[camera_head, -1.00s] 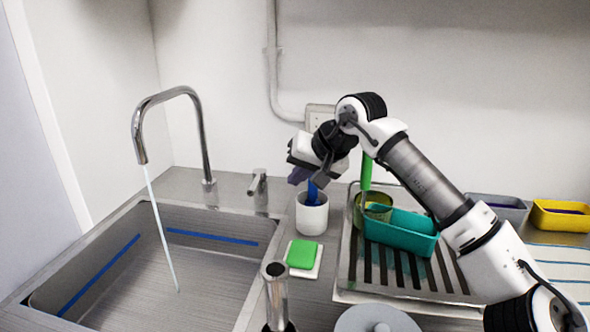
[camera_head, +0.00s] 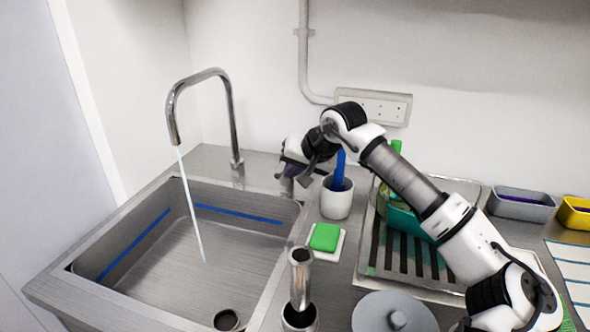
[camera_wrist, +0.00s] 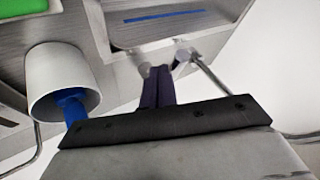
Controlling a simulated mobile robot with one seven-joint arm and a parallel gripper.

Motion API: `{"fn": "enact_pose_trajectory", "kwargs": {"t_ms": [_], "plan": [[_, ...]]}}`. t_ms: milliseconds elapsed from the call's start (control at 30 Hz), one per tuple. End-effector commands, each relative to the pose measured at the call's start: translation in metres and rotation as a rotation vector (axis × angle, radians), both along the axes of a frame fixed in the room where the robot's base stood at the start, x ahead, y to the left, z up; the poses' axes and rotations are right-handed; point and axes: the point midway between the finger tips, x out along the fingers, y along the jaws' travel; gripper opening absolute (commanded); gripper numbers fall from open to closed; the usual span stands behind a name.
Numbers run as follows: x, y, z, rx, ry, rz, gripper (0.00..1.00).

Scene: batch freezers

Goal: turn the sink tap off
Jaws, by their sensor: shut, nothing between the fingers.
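The sink tap (camera_head: 234,125) is a chrome gooseneck at the back of the sink, and a stream of water (camera_head: 192,205) runs from its spout into the basin. Its separate lever stands to the right of the spout's base and is largely hidden behind my gripper in the head view. In the wrist view, metal that looks like the lever (camera_wrist: 182,62) shows by the fingertips. My gripper (camera_wrist: 160,72) is shut and empty, with its dark purple fingers side by side. I cannot tell whether the fingers touch the lever.
A white cup (camera_head: 336,201) with a blue-handled tool stands close right of my gripper. A green sponge (camera_head: 324,236) lies on a white dish in front. A drying rack (camera_head: 400,255) with a teal container is farther right. The steel sink basin (camera_head: 130,285) is open and clear.

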Motion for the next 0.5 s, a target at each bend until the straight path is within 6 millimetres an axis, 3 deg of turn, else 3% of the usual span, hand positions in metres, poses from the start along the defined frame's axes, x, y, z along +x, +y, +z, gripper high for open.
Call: {"fn": "enact_pose_trajectory", "kwargs": {"t_ms": [500], "plan": [[0.0, 0.034, -0.001, 0.0, 0.0, 0.001, 0.0]]}}
